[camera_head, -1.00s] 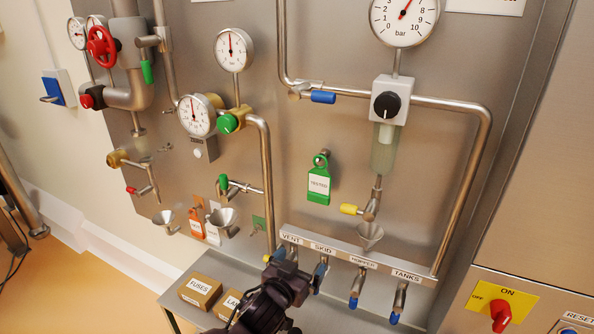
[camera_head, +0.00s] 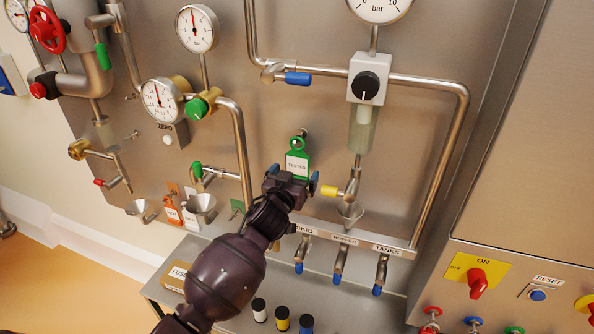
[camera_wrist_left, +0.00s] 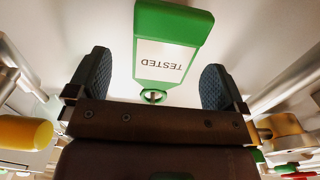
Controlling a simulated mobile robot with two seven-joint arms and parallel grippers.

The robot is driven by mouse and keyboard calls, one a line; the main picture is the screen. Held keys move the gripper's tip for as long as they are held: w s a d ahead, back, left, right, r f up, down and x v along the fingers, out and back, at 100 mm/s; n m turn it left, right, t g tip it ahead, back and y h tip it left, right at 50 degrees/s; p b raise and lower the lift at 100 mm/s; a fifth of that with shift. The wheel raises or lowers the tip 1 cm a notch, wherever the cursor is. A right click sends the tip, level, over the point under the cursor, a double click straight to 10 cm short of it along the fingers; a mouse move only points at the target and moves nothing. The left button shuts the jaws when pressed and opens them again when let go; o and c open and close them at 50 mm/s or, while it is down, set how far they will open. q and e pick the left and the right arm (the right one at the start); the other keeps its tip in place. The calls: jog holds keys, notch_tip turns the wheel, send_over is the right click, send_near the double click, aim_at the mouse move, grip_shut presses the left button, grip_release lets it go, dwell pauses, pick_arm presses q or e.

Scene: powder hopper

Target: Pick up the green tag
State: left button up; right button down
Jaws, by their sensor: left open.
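The green tag (camera_head: 297,159) with a white "TESTED" label hangs by its top from a peg on the steel panel. My left gripper (camera_head: 294,180) is just below it in the head view, partly in front of its lower end. In the left wrist view the tag (camera_wrist_left: 168,50) lies between the two open fingers (camera_wrist_left: 157,82), with a clear gap on both sides. The fingers do not touch it. My right gripper is not in view.
A green-handled valve (camera_head: 197,170) is on the left. A labelled rail with blue-tipped valves (camera_head: 340,262) runs below. The panel around the tag is mostly bare.

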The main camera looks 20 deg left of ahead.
pick_arm(q)
jog(key=w, duration=0.4)
jog(key=shift+w+a+f, duration=0.1)
jog(key=shift+a, duration=0.05)
jog(key=shift+w, duration=0.4)
jog(key=shift+c, duration=0.5)
jog(key=c, duration=0.7)
jog(key=shift+c, duration=1.1)
jog(key=shift+r, duration=0.8)
jog(key=s, duration=0.6)
jog(key=shift+s+a+f, duration=0.1)
jog(key=shift+s, duration=0.2)
jog(key=p, duration=0.2)
send_near(297, 164)
jog(key=s+r, duration=0.1)
jog(key=s, duration=0.5)
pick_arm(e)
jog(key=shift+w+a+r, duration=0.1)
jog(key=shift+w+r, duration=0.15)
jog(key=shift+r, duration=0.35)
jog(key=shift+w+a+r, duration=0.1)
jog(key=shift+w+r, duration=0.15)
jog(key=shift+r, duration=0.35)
